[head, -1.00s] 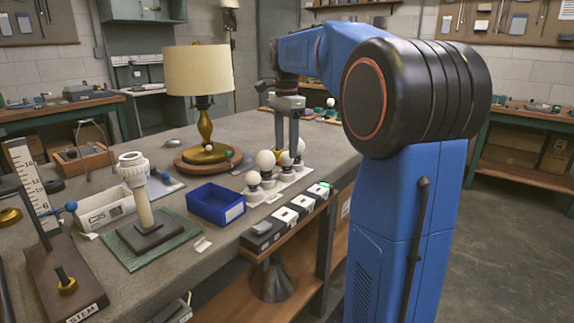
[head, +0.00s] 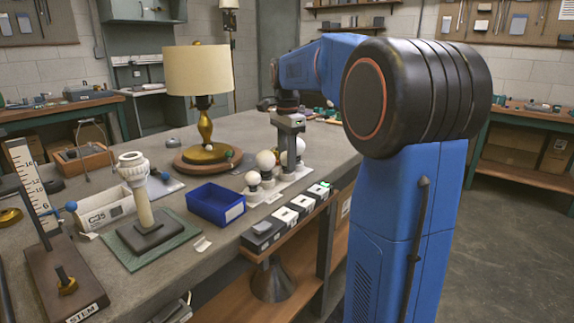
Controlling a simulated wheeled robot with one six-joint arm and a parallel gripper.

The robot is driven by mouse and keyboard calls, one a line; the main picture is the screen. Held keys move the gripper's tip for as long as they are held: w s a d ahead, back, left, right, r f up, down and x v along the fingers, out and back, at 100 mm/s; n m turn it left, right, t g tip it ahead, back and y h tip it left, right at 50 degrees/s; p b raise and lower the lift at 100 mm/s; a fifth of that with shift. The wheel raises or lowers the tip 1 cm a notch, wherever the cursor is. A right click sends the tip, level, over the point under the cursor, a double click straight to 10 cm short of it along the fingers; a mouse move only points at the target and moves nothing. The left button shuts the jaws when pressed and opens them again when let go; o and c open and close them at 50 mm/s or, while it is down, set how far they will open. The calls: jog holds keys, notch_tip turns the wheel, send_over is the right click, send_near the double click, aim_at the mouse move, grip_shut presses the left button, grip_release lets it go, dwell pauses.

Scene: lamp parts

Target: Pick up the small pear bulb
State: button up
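Several white bulbs stand upright in a pale holder (head: 272,195) at the bench's front edge. A small bulb (head: 252,180) is at the left front, with a larger round bulb (head: 266,161) behind it. Another bulb (head: 299,147) shows at the right beside my fingers, and one more is partly hidden behind them. I cannot tell for sure which is the small pear bulb. My gripper (head: 291,160) points down among the rear bulbs. Its fingers line up one behind the other, so the gap and anything between them are hidden.
A blue bin (head: 216,204) sits left of the bulbs. A brass lamp with a cream shade (head: 202,72) stands behind it. A row of small boxes (head: 285,216) lines the shelf in front. A stem on a dark base (head: 147,225) stands farther left.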

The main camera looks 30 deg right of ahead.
notch_tip(320, 180, up, 10)
jog(key=shift+f, duration=2.95)
jog(key=shift+f, duration=0.2)
jog(key=shift+f, duration=1.05)
jog(key=shift+f, duration=0.8)
dwell(1.3)
jog(key=o, duration=1)
